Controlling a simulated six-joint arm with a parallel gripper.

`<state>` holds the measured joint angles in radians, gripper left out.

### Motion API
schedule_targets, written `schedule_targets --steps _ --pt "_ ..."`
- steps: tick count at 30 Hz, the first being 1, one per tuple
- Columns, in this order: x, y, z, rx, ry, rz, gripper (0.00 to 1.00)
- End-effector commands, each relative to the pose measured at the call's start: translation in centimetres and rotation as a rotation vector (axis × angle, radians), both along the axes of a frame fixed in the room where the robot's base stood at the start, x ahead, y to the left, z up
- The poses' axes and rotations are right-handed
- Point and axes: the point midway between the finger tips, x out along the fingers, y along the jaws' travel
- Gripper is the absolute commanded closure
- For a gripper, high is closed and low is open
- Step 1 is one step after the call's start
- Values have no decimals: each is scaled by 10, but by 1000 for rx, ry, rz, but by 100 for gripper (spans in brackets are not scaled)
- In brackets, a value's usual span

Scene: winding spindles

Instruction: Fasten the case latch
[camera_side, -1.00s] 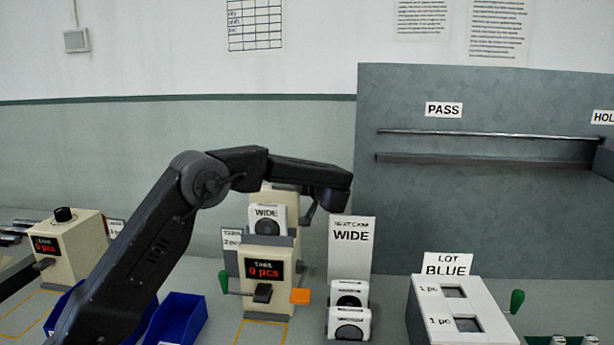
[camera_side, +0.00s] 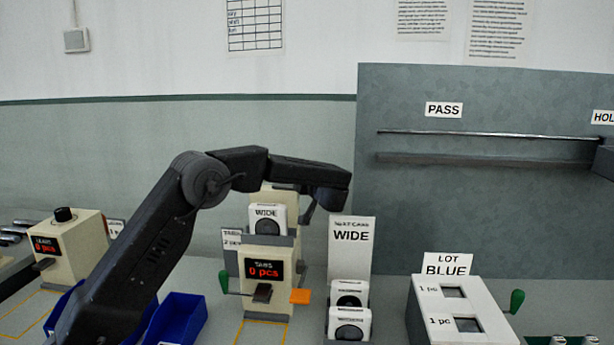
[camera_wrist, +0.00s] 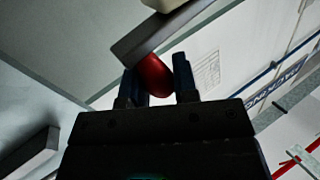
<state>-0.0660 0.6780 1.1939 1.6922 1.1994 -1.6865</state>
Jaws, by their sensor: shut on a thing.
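In the wrist view my gripper (camera_wrist: 158,78) has its two dark fingers on either side of a rounded red knob (camera_wrist: 153,75), shut on it. The knob sits beside a grey bar (camera_wrist: 165,32). In the side view my gripper (camera_side: 309,212) reaches down behind the right side of the cream TABS machine (camera_side: 277,296); its fingertips and the red knob are hidden there. A white case marked WIDE (camera_side: 266,213) stands upright in the top of this machine. I cannot make out which part is the case latch.
An orange tab (camera_side: 300,296) and a dark lever (camera_side: 262,292) stick out of the machine's front. To the right are a NEXT CASE stand (camera_side: 351,245) with white cases and a LOT BLUE box (camera_side: 470,310). Blue bins (camera_side: 178,318) stand at the left.

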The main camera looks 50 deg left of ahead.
Motion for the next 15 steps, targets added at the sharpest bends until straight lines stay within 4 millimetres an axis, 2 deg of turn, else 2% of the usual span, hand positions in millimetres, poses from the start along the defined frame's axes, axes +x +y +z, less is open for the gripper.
schedule_targets --steps 8,15 --pt "-1 -1 0 0 1 -11 100" --pt "-9 -6 1 0 3 -100 100"
